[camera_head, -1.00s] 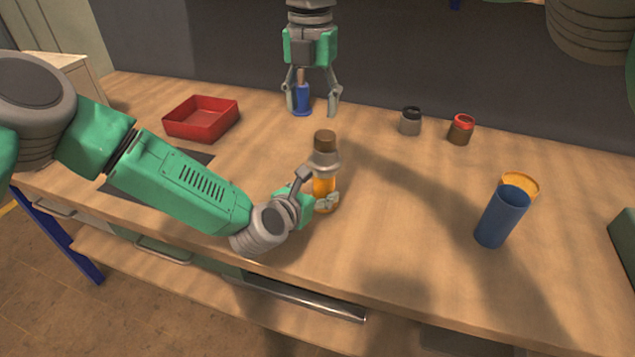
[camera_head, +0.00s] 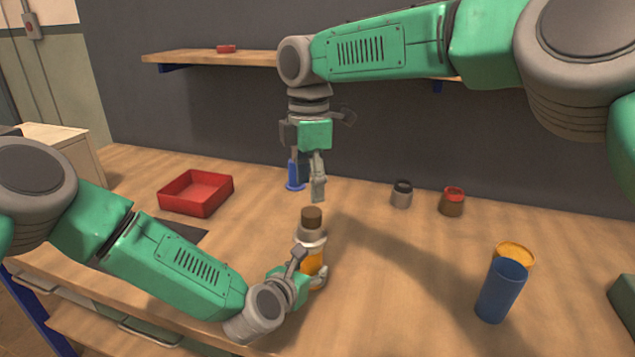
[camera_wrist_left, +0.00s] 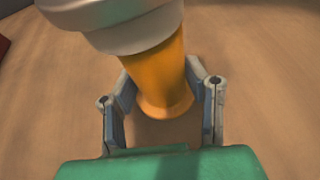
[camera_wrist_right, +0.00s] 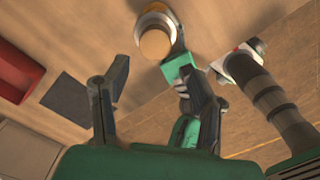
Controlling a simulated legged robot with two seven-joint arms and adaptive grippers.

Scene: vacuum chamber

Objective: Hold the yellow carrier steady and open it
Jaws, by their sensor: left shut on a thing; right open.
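The yellow carrier (camera_head: 314,260) stands upright on the bench, with a grey collar and a brown cap (camera_head: 312,217) on top. My left gripper (camera_head: 309,268) is shut around its yellow body; the left wrist view shows a finger on each side of the yellow body (camera_wrist_left: 162,80). My right gripper (camera_head: 311,187) points down, open and empty, above and behind the cap in the head view. In the right wrist view the cap (camera_wrist_right: 155,44) shows beyond the open fingers, apart from them.
A red tray (camera_head: 196,193) lies at the left. A blue object (camera_head: 294,177) stands behind my right gripper, partly hidden. Two small jars (camera_head: 402,195) (camera_head: 451,202) stand at the back right. A blue cup (camera_head: 501,291) stands at the right before a yellow one (camera_head: 516,252).

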